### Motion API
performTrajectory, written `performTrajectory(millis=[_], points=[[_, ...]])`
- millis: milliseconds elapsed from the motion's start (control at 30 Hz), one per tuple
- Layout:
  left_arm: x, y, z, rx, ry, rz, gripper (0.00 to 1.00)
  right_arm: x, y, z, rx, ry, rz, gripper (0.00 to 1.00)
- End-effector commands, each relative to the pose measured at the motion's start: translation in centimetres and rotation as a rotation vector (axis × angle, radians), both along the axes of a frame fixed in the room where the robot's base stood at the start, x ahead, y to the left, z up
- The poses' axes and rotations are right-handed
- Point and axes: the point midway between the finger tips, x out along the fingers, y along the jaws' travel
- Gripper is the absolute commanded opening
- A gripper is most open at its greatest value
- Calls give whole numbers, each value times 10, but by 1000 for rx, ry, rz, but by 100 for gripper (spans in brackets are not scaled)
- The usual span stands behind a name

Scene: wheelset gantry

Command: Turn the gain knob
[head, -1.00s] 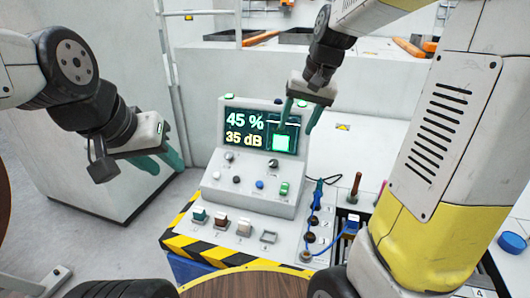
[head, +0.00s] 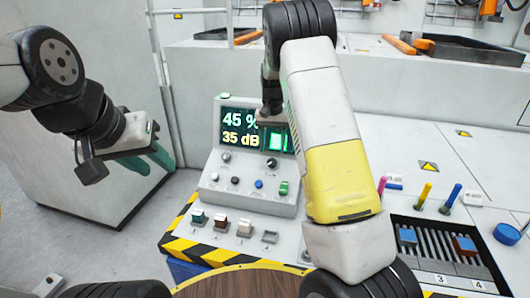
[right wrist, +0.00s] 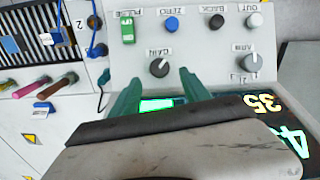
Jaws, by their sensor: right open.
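The gain knob (right wrist: 159,67) is a dark round knob above its GAIN label on the sloped console face, seen upside down in the right wrist view. It also shows below the screen in the head view (head: 268,162). My right gripper (right wrist: 160,77) is open, with its green fingers spread to either side of the knob's near side. I cannot tell whether they touch it. In the head view my right arm hides most of that gripper. The console screen (head: 240,131) reads 45 % and 35 dB. My left gripper (head: 148,161) is open and empty, left of the console.
Another knob (head: 226,157) and small buttons share the console face. Coloured switches (head: 220,221) stand on the ledge below. At right are a slotted tray (head: 470,266), coloured upright tools (head: 450,197) and a blue cap (head: 507,234). A tall white cabinet (head: 90,170) stands at left.

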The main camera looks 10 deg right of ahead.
Motion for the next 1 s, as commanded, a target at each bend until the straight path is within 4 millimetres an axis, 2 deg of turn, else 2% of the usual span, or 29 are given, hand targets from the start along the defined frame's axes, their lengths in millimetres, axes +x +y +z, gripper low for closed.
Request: performTrajectory(millis=[100,300,467,700,900,1000], points=[[0,0,0,0,0,0,36,-1,-1,-22,-2,5,1,55],[0,0,0,0,0,0,36,-1,-1,-48,-1,2,0,55],[0,0,0,0,0,0,36,-1,-1,-57,-1,1,0,55],[0,0,0,0,0,0,36,-1,-1,-57,0,0,0,55],[0,0,0,0,0,0,36,0,0,-57,0,0,0,15],[0,0,0,0,0,0,36,0,0,-57,0,0,1,0]])
